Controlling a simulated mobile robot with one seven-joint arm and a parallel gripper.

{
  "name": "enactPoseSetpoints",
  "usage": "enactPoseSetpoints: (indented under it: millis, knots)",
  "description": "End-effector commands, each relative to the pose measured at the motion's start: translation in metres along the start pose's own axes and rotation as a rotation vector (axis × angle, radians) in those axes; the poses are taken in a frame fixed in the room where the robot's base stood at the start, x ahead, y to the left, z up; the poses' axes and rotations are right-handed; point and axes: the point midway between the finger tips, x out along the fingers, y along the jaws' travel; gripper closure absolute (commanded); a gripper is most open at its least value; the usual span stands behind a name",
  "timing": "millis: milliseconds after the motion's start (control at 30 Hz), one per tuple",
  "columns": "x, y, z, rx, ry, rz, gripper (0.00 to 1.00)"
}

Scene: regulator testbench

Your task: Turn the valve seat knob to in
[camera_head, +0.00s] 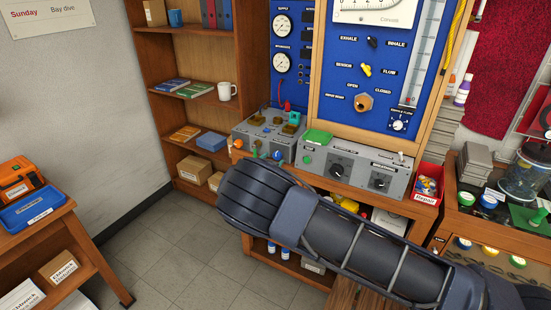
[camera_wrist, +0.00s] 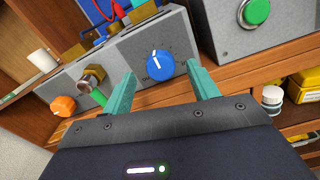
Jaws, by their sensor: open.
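My gripper (camera_wrist: 161,74) is open, its two teal fingers apart in the wrist view. A blue round knob (camera_wrist: 159,64) with a white pointer line shows between the fingers, on the front of a grey box (camera_wrist: 110,63). In the head view the blue knob (camera_head: 277,155) is small, and my arm hides my gripper. No legible label shows which knob is the valve seat knob.
An orange knob (camera_wrist: 63,106) and a brass fitting (camera_wrist: 92,76) are left of the blue knob. A second grey box with a green button (camera_wrist: 256,12) stands to the right. The blue panel (camera_head: 340,60) rises behind. A wooden shelf (camera_head: 165,70) stands to the left.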

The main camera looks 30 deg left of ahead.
Motion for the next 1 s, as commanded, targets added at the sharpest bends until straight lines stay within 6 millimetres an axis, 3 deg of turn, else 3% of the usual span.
enactPoseSetpoints:
  millis: [233,633,867,1000]
  knots:
    - [0.026,0.0,0.0,0.0,0.0,0.0,0.41]
    - [0.032,0.0,0.0,0.0,0.0,0.0,0.41]
    - [0.032,0.0,0.0,0.0,0.0,0.0,0.85]
    - [0.032,0.0,0.0,0.003,0.0,0.0,0.85]
